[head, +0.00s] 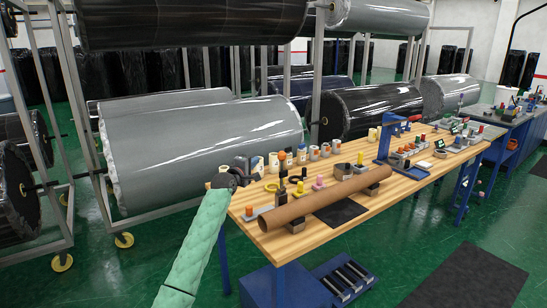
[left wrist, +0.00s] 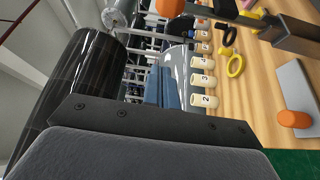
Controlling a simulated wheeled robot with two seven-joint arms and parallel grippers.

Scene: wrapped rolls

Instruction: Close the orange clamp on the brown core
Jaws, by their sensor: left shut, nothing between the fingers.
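The brown core (head: 325,201) is a long tube lying across the workbench, raised on supports, its near end at the bench's left. A flat grey piece with an orange knob (head: 249,211) lies left of that end; the knob also shows in the left wrist view (left wrist: 293,118). It may be the orange clamp's handle; I cannot tell whether it touches the core. Dark uprights stand behind the core's near end. My left gripper (head: 239,172), on a green-sleeved arm, is shut and empty above the bench's left edge, behind and left of the core. My right gripper is out of view.
The workbench (head: 425,178) holds a row of numbered cream cylinders (left wrist: 205,82), a yellow ring (left wrist: 236,66) and a blue frame (head: 388,137). A large grey wrapped roll (head: 200,150) on a rack stands close behind my left gripper. Bare wood shows along the front edge.

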